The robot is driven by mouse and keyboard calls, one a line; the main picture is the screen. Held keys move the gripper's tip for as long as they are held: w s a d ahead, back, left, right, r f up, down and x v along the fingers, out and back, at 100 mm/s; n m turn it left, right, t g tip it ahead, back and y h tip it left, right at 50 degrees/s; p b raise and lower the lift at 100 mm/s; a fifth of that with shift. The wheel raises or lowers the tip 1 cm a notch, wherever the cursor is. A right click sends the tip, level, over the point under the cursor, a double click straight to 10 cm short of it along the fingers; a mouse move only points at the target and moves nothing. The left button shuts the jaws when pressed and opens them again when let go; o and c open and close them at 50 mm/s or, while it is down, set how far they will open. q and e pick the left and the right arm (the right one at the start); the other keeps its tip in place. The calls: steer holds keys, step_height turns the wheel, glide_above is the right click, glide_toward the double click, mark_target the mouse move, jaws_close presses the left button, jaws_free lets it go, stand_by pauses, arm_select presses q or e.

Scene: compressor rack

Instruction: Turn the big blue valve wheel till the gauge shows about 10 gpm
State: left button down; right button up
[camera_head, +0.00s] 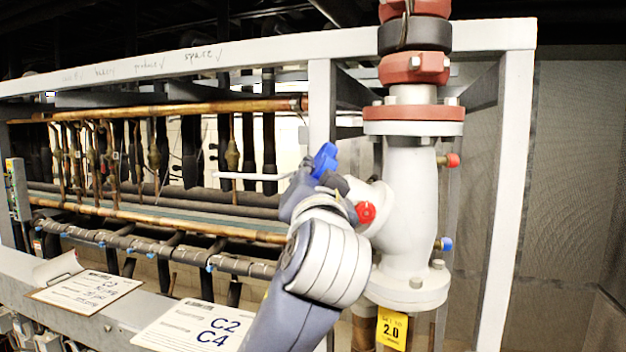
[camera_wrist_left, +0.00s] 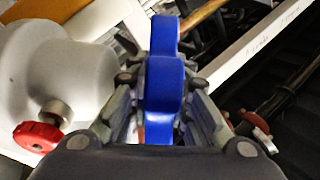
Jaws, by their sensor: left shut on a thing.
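The blue valve wheel (camera_head: 324,160) shows at the end of my left arm, beside the white valve body (camera_head: 408,200). In the left wrist view the blue wheel (camera_wrist_left: 163,95) fills the space between the two fingers. My left gripper (camera_wrist_left: 163,100) is shut on its rim, one finger on each side. In the head view my left gripper (camera_head: 318,190) and wrist hide most of the wheel. No gauge with a readable value shows. My right gripper is in neither view.
A small red knob (camera_head: 365,212) sits on the valve body close to my wrist. A white frame post (camera_head: 505,200) stands right. Copper pipes (camera_head: 190,108) run left. Paper labels (camera_head: 195,325) lie on the front beam.

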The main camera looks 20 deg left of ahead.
arm_select(q)
steer(key=shift+g, duration=0.4)
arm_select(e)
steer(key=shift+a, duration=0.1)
arm_select(q)
steer(key=c, duration=1.8)
jaws_free()
steer(key=shift+o, duration=0.2)
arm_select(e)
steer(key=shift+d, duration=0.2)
arm_select(q)
steer(key=v, duration=1.2)
steer(key=shift+w+d+f, duration=0.1)
steer(key=shift+w+f, duration=0.05)
steer(key=shift+f, duration=0.05)
